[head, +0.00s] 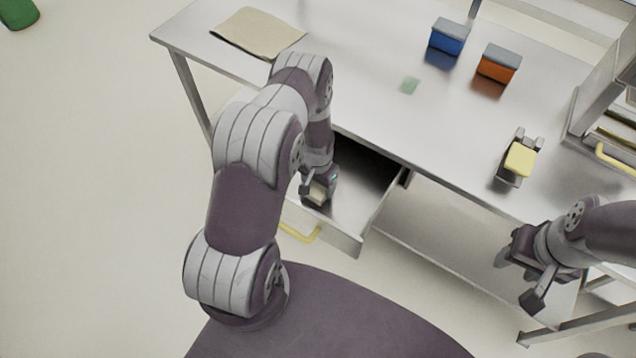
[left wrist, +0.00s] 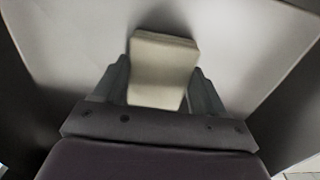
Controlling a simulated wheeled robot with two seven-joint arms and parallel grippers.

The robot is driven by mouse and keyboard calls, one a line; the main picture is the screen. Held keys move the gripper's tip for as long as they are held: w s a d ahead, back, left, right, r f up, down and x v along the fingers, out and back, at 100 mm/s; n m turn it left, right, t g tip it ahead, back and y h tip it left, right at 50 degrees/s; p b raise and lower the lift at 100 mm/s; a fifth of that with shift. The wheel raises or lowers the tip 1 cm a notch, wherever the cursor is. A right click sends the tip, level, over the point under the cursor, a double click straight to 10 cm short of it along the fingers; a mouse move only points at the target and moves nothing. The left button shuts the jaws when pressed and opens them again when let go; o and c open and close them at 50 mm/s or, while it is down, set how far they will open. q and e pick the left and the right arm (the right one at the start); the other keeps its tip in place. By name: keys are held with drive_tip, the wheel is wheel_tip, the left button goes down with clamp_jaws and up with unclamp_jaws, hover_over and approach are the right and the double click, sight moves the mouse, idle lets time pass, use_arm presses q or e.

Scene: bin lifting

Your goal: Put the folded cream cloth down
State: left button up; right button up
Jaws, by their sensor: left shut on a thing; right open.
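The folded cream cloth (left wrist: 162,70) is between the two fingers of my left gripper (left wrist: 163,88) in the left wrist view. In the head view the cloth (head: 317,192) shows as a small pale block at the tips of my left gripper (head: 318,198). My left gripper is shut on it, inside or just over the open drawer (head: 345,222) under the table. I cannot tell whether the cloth touches the drawer floor. My right gripper (head: 518,281) is open and empty at the right, in front of the table edge.
The metal table (head: 370,55) holds a flat beige cloth (head: 257,32), a blue box (head: 447,38), an orange box (head: 497,65), a small green square (head: 410,86) and a yellow-topped object (head: 520,160). The drawer has a yellow handle (head: 300,233). A rack (head: 610,115) stands at the right.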

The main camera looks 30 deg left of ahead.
use_arm(q)
drive_tip(key=o, duration=0.9)
drive_tip(key=shift+o, duration=0.2)
wheel_tip(320, 180, up, 12)
wheel_tip(320, 180, up, 9)
hover_over(318, 187)
drive_tip(key=s+d, duration=0.2)
drive_tip(key=d, duration=0.1)
drive_tip(key=s+d+r+t, duration=0.1)
drive_tip(key=s+d+r, duration=0.4)
drive_tip(key=s+r, duration=0.4)
drive_tip(key=shift+s+r+n, duration=0.25)
drive_tip(key=shift+s+n, duration=0.05)
drive_tip(key=shift+s, duration=0.6)
